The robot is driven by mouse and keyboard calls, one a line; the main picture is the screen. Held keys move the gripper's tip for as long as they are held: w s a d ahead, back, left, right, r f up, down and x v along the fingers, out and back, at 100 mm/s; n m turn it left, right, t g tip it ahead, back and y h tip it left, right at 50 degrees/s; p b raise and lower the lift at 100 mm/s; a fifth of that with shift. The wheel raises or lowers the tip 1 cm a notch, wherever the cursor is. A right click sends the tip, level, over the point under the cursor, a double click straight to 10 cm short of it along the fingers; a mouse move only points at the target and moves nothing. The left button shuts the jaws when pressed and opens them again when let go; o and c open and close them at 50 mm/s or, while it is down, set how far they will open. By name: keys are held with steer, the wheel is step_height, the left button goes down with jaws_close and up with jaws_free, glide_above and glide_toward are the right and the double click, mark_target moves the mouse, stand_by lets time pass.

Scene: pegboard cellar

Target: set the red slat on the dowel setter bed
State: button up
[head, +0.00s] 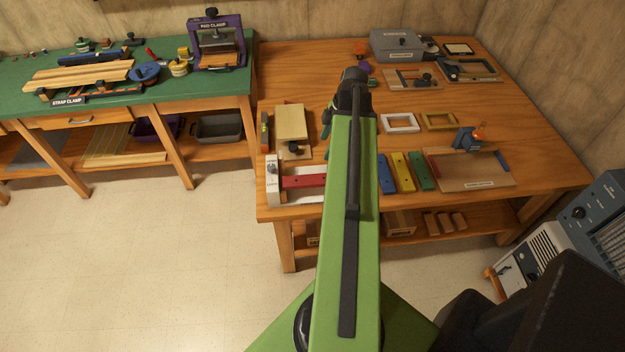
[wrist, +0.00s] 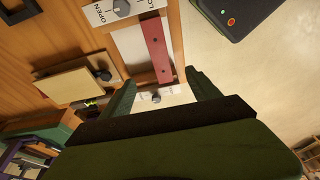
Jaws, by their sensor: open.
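The red slat (head: 304,181) lies flat on a pale plate at the front left of the wooden bench. It also shows in the wrist view (wrist: 157,52), lying along the white plate (wrist: 131,50) beside a white block (wrist: 121,11) with a dark knob and an OPEN mark. I cannot tell from any readable label whether this white fixture is the dowel setter. My gripper (wrist: 160,88) is open and empty, its two dark green fingers apart, with the slat's near end ahead between them.
Blue (head: 386,174), yellow (head: 402,172) and green (head: 421,171) slats lie right of my arm. A labelled board (head: 470,174) is farther right, its lettering unreadable. A tan block (head: 291,122) stands behind the red slat. A green-topped bench (head: 100,92) is at left. Floor in front is clear.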

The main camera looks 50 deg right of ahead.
mark_target(309, 179)
steer(key=b+x, duration=1.7)
steer(key=x, duration=0.1)
steer(key=shift+w, duration=0.2)
steer(key=shift+r, duration=0.25)
jaws_close()
steer(key=shift+r+p, duration=0.55)
steer(key=shift+p, duration=0.15)
step_height(309, 179, up, 4)
steer(key=p, duration=0.4)
steer(key=s+d+r+p, duration=0.3)
steer(key=s+r+p, duration=0.2)
steer(key=s, duration=0.6)
steer(key=shift+d+r+p, duration=0.4)
